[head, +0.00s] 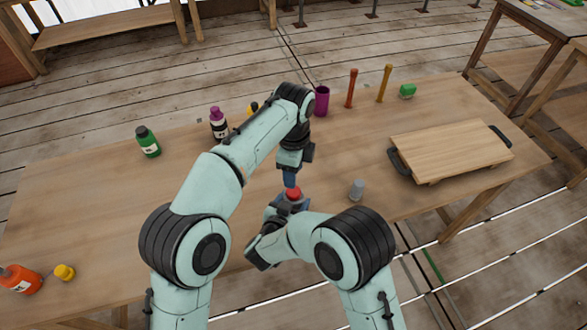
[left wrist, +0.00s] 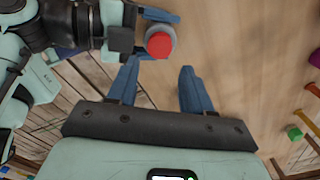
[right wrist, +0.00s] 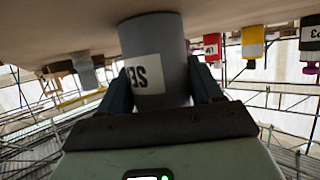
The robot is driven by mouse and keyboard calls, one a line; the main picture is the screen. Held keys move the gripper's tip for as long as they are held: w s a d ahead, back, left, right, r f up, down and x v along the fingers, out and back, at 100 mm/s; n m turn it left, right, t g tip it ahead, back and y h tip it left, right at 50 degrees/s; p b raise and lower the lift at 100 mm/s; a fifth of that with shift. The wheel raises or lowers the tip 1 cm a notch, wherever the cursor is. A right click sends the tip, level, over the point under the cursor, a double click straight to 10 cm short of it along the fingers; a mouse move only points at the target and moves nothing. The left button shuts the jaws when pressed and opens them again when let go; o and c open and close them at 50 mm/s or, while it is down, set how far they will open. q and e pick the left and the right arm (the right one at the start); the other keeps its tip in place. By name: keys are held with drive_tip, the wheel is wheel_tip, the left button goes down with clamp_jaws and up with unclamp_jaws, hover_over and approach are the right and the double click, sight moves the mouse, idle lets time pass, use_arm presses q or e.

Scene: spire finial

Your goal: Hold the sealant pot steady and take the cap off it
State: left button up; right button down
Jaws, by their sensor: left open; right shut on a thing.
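The sealant pot (right wrist: 155,50) is a grey cylinder with a white label, standing upright on the workbench. My right gripper (right wrist: 162,88) is shut around its sides. The red cap (left wrist: 159,44) sits on top of the pot; it also shows in the head view (head: 293,192). My left gripper (left wrist: 158,72) is open and empty, pointing down above the pot. In the left wrist view the cap lies beyond the fingertips, roughly in line with the gap. In the head view the left gripper (head: 290,178) hides part of the pot.
A wooden board with dark handles (head: 450,150) lies at the right. A small grey piece (head: 357,189) stands right of the pot. A green bottle (head: 148,142), a purple-capped bottle (head: 218,122) and a purple cup (head: 321,100) stand towards the back. The workbench's left middle is clear.

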sight(293, 191)
use_arm(q)
drive_tip(key=m, duration=0.6)
drive_tip(key=shift+f, duration=4)
